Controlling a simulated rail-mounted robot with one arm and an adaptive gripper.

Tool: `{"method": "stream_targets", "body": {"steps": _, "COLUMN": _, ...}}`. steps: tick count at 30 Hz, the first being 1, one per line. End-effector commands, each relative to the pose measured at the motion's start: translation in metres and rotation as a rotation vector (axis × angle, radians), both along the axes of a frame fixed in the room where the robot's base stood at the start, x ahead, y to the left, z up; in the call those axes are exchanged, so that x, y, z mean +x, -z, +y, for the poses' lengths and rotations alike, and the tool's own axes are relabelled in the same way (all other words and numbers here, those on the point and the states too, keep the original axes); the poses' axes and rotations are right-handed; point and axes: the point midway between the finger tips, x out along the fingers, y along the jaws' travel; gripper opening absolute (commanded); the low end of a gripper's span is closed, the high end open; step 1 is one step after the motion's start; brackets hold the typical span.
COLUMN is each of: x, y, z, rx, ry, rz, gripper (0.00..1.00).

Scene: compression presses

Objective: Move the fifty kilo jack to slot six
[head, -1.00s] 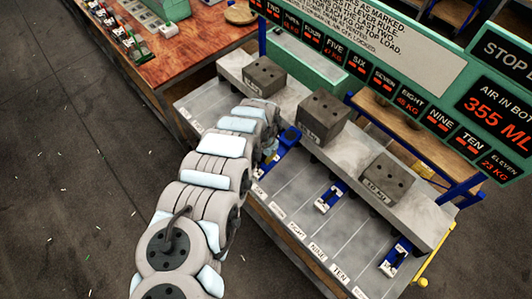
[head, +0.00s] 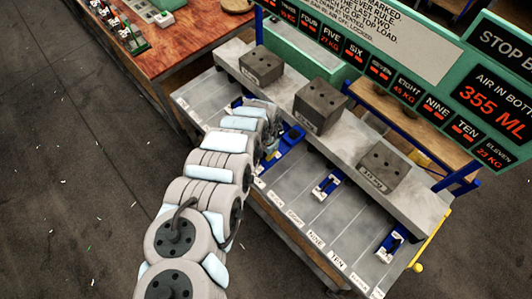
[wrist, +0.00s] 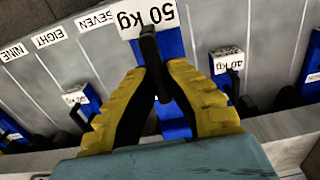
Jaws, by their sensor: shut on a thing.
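The fifty kilo jack (wrist: 172,45) is blue with a white "50 kg" label, upside down at the top middle of the wrist view. My gripper (wrist: 155,85) has yellow-and-black fingers closed on the jack's black upright handle. The jack lies over the grey laned bench, its label beside the SEVEN marking (wrist: 96,19). In the head view the blue jack (head: 289,146) shows just right of my arm, which hides the gripper and part of the jack. The SIX lane marking on the bench is not readable.
A 40 kg jack (wrist: 228,62) stands close to the right in the wrist view. Another jack (wrist: 77,95) is to the left. In the head view, jacks (head: 327,184) and (head: 390,243) stand farther right. Grey blocks (head: 320,105) sit on the ledge behind.

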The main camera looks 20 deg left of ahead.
Motion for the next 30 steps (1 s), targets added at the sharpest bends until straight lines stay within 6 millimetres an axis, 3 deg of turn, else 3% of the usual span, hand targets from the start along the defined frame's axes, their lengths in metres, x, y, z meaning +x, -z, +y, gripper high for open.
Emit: {"method": "stream_targets", "body": {"steps": 30, "x": 0.0, "y": 0.091, "z": 0.0, "rx": 0.0, "ry": 0.0, "rz": 0.0, "gripper": 0.0}}
